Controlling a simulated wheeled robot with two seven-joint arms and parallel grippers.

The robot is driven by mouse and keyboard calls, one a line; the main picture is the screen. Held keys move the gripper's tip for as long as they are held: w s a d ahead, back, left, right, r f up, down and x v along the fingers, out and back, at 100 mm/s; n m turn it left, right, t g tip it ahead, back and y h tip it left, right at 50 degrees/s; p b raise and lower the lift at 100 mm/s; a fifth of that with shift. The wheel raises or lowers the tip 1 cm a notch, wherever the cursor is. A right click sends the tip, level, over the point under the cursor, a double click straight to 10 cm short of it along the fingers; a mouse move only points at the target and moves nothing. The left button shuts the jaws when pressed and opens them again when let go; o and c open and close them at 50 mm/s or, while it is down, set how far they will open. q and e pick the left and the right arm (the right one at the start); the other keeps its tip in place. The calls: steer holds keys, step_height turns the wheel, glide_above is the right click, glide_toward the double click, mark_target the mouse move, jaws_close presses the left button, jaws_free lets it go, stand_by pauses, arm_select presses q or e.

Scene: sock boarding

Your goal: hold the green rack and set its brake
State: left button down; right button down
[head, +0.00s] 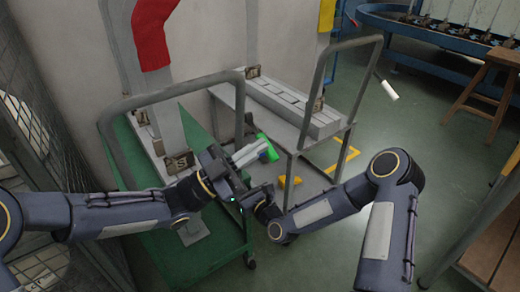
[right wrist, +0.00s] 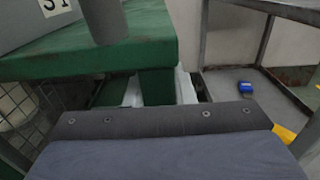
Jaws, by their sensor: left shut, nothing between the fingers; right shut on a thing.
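The green rack (head: 190,250) stands at the left in the head view, a low green trolley with a grey tube handle (head: 170,92). Its green deck (right wrist: 150,50) fills the upper left of the right wrist view, with a grey post (right wrist: 104,20) in front. My left gripper (head: 226,170) is shut and empty, over the rack's right side near the handle's upright. My right gripper (head: 246,198) is close below it, shut on the handle's upright at the rack's right edge. The arms overlap here and hide the contact. I cannot make out the brake.
A grey rack (head: 340,150) with a tube handle stands just right of the green one. A white piece with green ends (head: 262,150) is between them. A blue block (right wrist: 246,88) lies on the grey rack's lower shelf. A wire cage stands left.

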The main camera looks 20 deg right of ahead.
arm_select(q)
steer(key=v, duration=0.8)
steer(key=shift+w+a, duration=0.2)
arm_select(e)
steer(key=c, duration=1.1)
jaws_free()
steer(key=shift+c, duration=0.2)
steer(key=shift+s, duration=0.1)
